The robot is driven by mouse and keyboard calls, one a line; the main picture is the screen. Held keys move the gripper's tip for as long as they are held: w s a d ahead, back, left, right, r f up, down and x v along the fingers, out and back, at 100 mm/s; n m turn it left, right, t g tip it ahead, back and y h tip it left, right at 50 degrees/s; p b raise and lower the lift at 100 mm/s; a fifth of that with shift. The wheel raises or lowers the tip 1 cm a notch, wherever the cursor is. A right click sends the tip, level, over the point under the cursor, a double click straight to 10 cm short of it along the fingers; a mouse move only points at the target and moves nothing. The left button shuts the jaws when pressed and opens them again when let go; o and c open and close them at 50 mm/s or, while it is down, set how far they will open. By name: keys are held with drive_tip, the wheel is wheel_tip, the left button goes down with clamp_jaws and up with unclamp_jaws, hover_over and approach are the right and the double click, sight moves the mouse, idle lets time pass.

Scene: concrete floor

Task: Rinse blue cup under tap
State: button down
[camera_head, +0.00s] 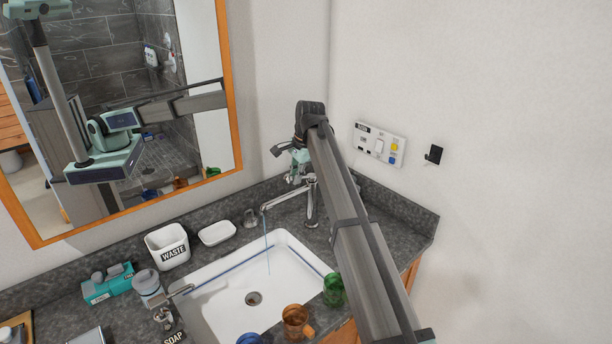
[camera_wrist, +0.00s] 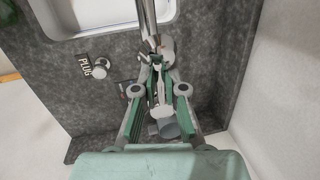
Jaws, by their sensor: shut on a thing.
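The blue cup (camera_head: 248,339) shows only as a rim at the bottom edge of the head view, near the front of the sink; most of it is cut off. The chrome tap (camera_head: 311,203) stands behind the white sink (camera_head: 215,297), and a thin blue stream of water (camera_head: 267,250) falls from its spout into the sink. My gripper (camera_head: 293,168) is at the top of the tap, away from the blue cup. In the wrist view my gripper (camera_wrist: 160,98) is shut on the tap's lever, which is partly hidden between the fingers.
An orange mug (camera_head: 297,321) and a green cup (camera_head: 333,290) stand by the sink's front right. A WASTE bin (camera_head: 167,246), a white soap dish (camera_head: 217,233) and a soap dispenser (camera_head: 168,322) stand around the sink. The wall and mirror (camera_head: 120,100) are close behind.

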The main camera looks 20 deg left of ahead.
drive_tip(key=c, duration=1.2)
unclamp_jaws()
drive_tip(key=shift+r, duration=0.1)
drive_tip(key=v, duration=1.2)
